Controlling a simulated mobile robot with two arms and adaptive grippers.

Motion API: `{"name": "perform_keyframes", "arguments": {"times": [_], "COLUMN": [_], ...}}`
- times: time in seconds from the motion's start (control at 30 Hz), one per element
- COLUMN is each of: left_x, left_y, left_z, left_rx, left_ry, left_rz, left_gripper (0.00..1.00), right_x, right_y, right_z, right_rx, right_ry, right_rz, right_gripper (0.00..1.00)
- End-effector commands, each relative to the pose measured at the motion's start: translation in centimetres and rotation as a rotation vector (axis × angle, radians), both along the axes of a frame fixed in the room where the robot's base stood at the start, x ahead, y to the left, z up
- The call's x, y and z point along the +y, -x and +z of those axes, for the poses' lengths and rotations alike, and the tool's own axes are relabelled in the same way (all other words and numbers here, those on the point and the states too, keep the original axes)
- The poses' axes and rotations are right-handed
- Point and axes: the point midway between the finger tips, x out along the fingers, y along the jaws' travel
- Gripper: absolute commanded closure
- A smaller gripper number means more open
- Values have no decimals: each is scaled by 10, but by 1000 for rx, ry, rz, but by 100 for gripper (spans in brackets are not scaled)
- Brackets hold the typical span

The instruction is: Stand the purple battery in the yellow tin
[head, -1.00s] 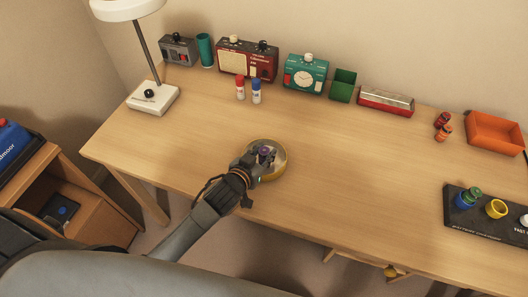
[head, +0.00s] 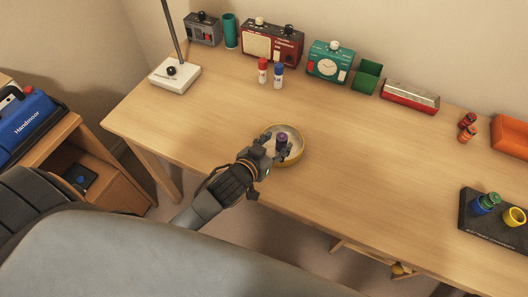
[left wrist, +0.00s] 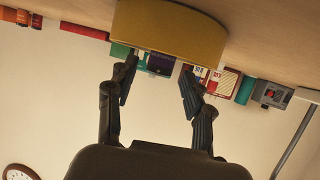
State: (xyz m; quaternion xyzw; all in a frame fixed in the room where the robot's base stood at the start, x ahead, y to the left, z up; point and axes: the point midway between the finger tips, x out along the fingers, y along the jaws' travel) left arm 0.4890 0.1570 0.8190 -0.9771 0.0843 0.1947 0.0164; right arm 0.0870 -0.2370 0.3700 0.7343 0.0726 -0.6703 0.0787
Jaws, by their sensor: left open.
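The purple battery (head: 282,140) stands upright inside the round yellow tin (head: 297,157) near the front edge of the desk. In the left wrist view, which is upside down, the dark purple battery (left wrist: 160,64) shows past the rim of the tin (left wrist: 172,30). My left gripper (head: 268,147) is at the tin's left side, its fingers spread. In the left wrist view the open fingers (left wrist: 155,88) lie to either side of the battery, with gaps between. The battery's lower end is hidden by the tin wall in that view. My right gripper is not in view.
A red and a blue-capped bottle (head: 278,76) stand behind the tin. A red radio (head: 272,42), teal clock (head: 328,62), green box (head: 367,77) and red-silver case (head: 410,97) line the back. A black tray (head: 482,224) is at right. The desk's middle is clear.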

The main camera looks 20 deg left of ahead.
Motion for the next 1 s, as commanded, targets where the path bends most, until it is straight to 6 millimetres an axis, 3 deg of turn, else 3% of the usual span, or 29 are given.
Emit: {"name": "perform_keyframes", "arguments": {"times": [0.2,0.4,1.0], "left_x": [8,12,13], "left_y": [45,68,74], "left_z": [17,28,31], "left_rx": [3,2,1], "left_ry": [0,-1,-1], "left_rz": [1,1,1], "left_gripper": [48,48,48], "right_x": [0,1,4], "right_y": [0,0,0], "right_z": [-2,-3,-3], "right_rx": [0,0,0], "right_ry": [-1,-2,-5], "right_rz": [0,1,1], "right_gripper": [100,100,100]}}
